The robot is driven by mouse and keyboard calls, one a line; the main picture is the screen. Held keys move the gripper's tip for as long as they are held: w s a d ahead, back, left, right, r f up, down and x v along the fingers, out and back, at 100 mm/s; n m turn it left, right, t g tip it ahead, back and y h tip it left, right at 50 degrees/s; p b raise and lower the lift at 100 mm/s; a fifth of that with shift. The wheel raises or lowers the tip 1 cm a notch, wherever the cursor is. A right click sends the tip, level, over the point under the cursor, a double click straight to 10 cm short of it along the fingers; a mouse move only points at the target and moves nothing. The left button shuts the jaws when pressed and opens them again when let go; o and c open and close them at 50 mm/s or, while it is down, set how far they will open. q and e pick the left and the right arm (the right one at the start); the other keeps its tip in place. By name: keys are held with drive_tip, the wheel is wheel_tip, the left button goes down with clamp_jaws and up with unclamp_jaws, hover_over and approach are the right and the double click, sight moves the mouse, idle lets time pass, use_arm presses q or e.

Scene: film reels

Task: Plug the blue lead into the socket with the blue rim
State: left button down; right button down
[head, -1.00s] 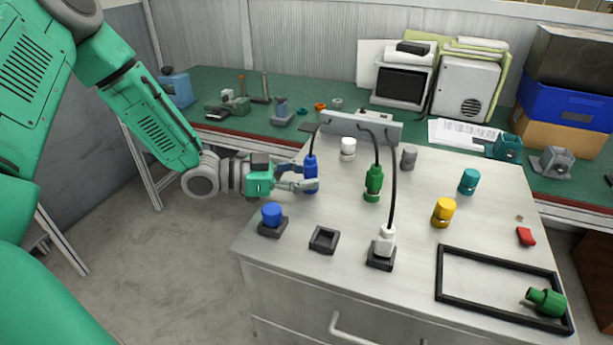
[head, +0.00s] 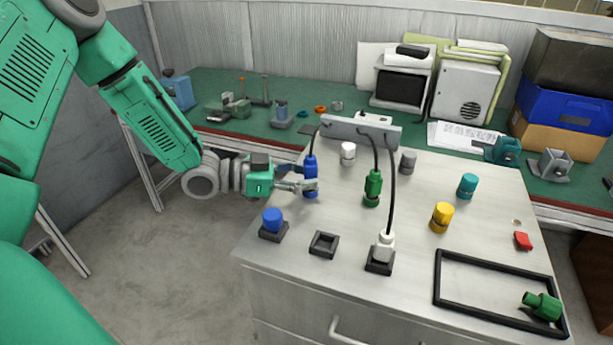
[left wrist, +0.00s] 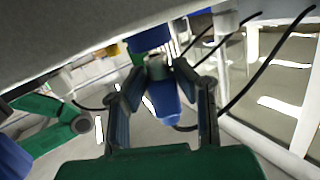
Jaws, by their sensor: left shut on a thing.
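The blue lead (head: 310,164) stands upright near the left side of the metal bench top, its black cable running up to a grey bar. My left gripper (head: 308,186) is shut on the blue lead, low on its body. In the left wrist view the blue lead (left wrist: 165,100) sits between the fingers. A dark square socket holding a blue cylinder (head: 272,217) is at the bench's front left. An empty dark square socket (head: 324,244) is to its right. I cannot make out a blue rim on either. My right gripper is not in view.
The white lead (head: 385,243) stands in a dark socket. The green lead (head: 372,190) stands behind it. The grey bar (head: 360,129) carries the cables. White, grey, teal and yellow cylinders stand around. A black frame (head: 437,280) with a green part (head: 541,304) lies front right.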

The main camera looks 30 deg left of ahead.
use_arm(q)
drive_tip(key=shift+f+b, duration=0.55)
drive_tip(key=shift+f, duration=0.25)
idle(0.4)
drive_tip(key=shift+r, duration=0.3)
drive_tip(key=shift+r+p, duration=0.5)
drive_tip(key=shift+p, duration=0.25)
idle(0.5)
drive_tip(key=shift+f+b, duration=0.45)
drive_tip(key=shift+f, duration=0.35)
drive_tip(key=c, duration=1.6)
unclamp_jaws()
drive_tip(key=shift+o, duration=0.2)
